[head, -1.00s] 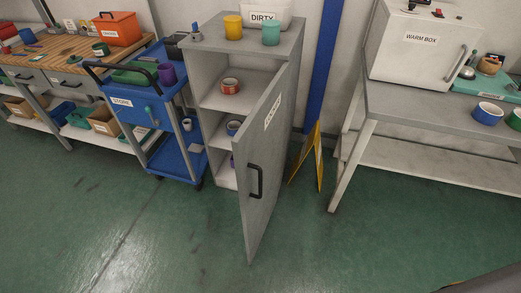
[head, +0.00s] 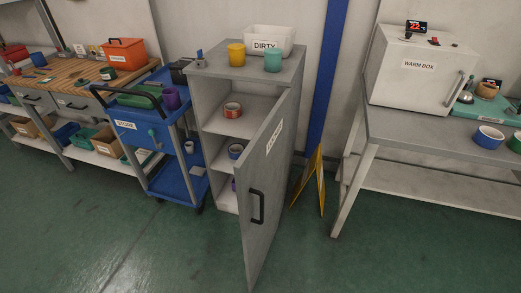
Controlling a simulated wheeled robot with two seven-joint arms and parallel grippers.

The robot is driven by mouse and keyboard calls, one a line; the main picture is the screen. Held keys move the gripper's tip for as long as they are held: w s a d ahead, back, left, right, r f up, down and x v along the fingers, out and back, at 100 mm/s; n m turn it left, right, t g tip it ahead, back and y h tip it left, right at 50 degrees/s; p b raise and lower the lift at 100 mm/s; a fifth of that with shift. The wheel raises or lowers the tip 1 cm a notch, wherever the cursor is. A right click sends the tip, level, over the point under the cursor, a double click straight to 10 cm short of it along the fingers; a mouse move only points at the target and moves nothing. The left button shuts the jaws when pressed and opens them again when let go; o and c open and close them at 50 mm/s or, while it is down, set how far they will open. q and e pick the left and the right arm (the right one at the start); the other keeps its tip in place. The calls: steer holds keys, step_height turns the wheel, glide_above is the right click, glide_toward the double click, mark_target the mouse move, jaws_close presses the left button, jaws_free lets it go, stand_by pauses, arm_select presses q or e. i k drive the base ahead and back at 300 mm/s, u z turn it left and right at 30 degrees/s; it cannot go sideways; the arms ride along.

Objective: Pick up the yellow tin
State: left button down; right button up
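A yellow tin (head: 236,54) stands upright on top of the grey cabinet (head: 215,72), near the top's back left. A teal tin (head: 273,59) stands to its right, and a white bin labelled DIRTY (head: 283,37) is behind them. Nothing covers the yellow tin. Neither of my grippers is in view.
The cabinet door (head: 268,180) stands open toward me, with tape rolls on the shelves inside. A blue cart (head: 180,178) stands close on the left. A yellow floor sign (head: 315,180) and a grey table (head: 420,124) with a warm box (head: 415,70) are on the right. The floor in front is clear.

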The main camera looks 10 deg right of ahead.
mark_target(237, 54)
steer(key=k, duration=1.35)
steer(key=u, duration=0.6)
steer(key=i, duration=0.9)
steer(key=u, duration=0.85)
steer(key=i, duration=1.65)
steer(key=z, duration=0.25)
steer(key=i, duration=0.9)
steer(key=z, duration=1.6)
steer(key=i, duration=0.75)
steer(key=z, duration=0.75)
